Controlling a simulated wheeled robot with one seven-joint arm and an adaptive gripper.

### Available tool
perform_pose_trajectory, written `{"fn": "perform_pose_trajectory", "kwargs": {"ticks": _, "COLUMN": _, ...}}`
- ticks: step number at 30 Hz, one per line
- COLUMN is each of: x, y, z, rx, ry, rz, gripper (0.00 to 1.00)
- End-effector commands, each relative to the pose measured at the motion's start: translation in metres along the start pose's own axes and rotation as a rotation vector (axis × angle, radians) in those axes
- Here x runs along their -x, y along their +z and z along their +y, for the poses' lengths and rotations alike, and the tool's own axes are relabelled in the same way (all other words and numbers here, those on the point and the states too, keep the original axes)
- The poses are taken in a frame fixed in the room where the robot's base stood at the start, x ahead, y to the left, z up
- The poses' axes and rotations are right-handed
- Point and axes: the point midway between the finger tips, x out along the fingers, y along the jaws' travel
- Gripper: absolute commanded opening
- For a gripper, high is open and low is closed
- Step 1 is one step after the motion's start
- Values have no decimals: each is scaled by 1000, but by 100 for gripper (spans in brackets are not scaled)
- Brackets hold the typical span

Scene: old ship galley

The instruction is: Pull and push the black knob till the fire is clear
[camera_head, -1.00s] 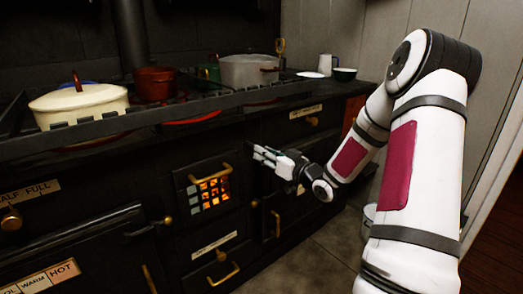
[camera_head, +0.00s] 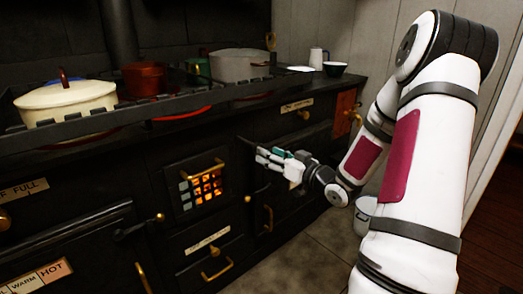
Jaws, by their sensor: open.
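The fire glows orange behind a barred grate (camera_head: 207,187) in the front of the black stove; some panes at its left side look grey. My gripper (camera_head: 262,155) is open, with its fingers pointing left, in front of the stove and up and right of the grate. A thin dark rod-like part (camera_head: 246,142) shows just above and left of the fingertips. It may be the black knob, but it is too dark to tell. I cannot tell whether the fingers touch it. Nothing shows clearly between the fingers.
The stove top (camera_head: 100,130) holds a cream pot (camera_head: 66,103), a red pot (camera_head: 145,80) and a grey pot (camera_head: 238,65) behind a rail. Brass handles (camera_head: 217,271) stick out of the stove front. Floor below my gripper is clear.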

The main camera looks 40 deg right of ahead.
Motion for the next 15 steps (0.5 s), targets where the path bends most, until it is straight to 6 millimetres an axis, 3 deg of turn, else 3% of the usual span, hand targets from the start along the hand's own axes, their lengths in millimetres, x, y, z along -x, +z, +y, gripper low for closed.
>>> {"fn": "perform_pose_trajectory", "kwargs": {"ticks": 6, "x": 39, "y": 0, "z": 0, "rx": 0, "ry": 2, "rz": 0, "gripper": 50}}
{"fn": "perform_pose_trajectory", "kwargs": {"ticks": 15, "x": 58, "y": 0, "z": 0, "rx": 0, "ry": 0, "rz": 0, "gripper": 50}}
